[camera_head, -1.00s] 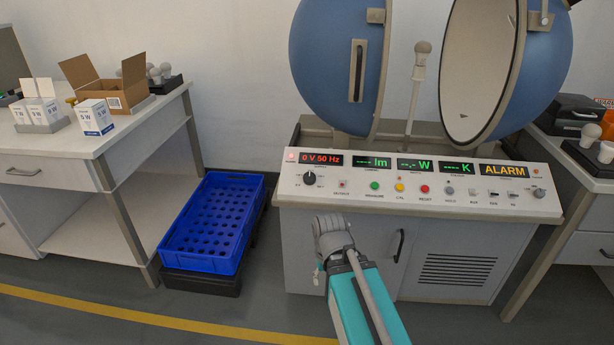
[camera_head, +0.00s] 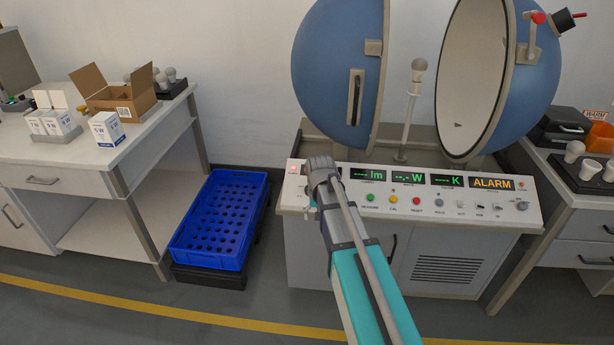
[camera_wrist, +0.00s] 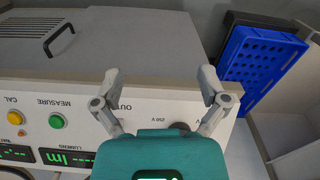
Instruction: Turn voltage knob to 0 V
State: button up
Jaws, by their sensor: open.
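The voltage knob (camera_wrist: 180,127) shows only as a dark top edge in the wrist view, just past my teal gripper body and near a "250 V" label. Most of it is hidden, so I cannot read its pointer. In the head view my gripper (camera_head: 320,172) covers the knob and the voltage display at the left end of the sloped panel (camera_head: 450,205). In the wrist view my gripper (camera_wrist: 160,80) is open and empty, its two fingers spread either side of the knob's position. I cannot tell whether it touches the panel.
Several buttons and switches, including a green button (camera_head: 369,198) and a red one (camera_head: 416,201), sit right of my gripper. The open sphere (camera_head: 335,70) and a bulb post (camera_head: 415,95) stand behind. A blue crate (camera_head: 215,225) is on the left.

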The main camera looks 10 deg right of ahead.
jog(key=w+r+m+p, duration=0.2)
jog(key=w+r+p, duration=1)
jog(key=w+r, duration=0.1)
jog(key=shift+w+r, duration=0.3)
jog(key=shift+w, duration=0.5)
jog(key=shift+a+f, duration=0.1)
notch_tip(320, 180, down, 14)
jog(key=b, duration=1.3)
jog(key=shift+r+b, duration=0.2)
jog(key=shift+b, duration=0.15)
